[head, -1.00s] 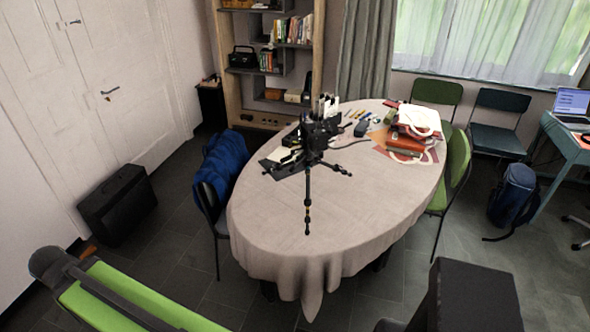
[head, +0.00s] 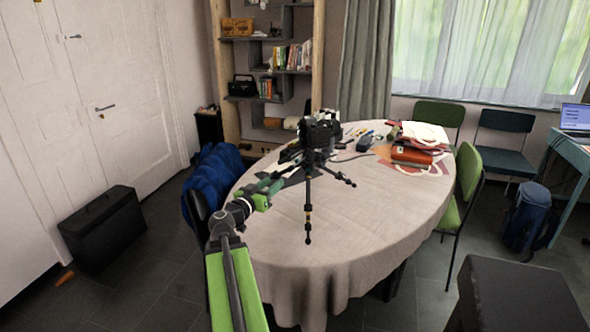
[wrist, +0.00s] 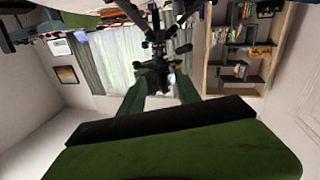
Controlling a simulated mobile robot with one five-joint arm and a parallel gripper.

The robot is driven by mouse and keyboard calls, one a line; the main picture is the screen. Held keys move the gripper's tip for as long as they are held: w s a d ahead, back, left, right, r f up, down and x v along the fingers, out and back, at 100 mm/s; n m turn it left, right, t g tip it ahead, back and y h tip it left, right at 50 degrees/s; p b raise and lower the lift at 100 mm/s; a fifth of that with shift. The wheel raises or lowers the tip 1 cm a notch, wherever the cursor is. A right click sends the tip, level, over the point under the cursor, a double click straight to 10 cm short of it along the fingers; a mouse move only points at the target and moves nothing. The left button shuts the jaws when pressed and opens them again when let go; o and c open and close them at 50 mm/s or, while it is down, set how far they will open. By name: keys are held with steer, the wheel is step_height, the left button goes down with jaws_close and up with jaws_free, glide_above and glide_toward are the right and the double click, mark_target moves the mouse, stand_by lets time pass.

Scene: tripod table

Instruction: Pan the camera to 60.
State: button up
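A black camera (head: 322,130) sits on a small black tripod (head: 308,200) that stands on the oval table (head: 345,230) with a pale cloth. My green arm comes up from the bottom of the head view, and my gripper (head: 285,180) is just left of the tripod's upper part. In the wrist view, which is upside down, my gripper (wrist: 163,82) shows two dark green fingers apart, with black tripod parts (wrist: 158,45) beyond and between them. Nothing is clearly held. Whether a finger touches the tripod I cannot tell. The camera's pan angle cannot be read.
A chair with a blue jacket (head: 212,180) stands at the left, and a green chair (head: 465,185) at the right. A black case (head: 103,228) is on the floor. The table's front is clear.

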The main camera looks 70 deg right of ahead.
mark_target(291, 167)
steer(key=s+d, duration=0.1)
steer(key=d, duration=0.9)
steer(key=s+d, duration=0.1)
steer(key=d, duration=0.4)
steer(key=shift+s, duration=0.35)
jaws_close()
steer(key=shift+d, duration=0.1)
stand_by(0.3)
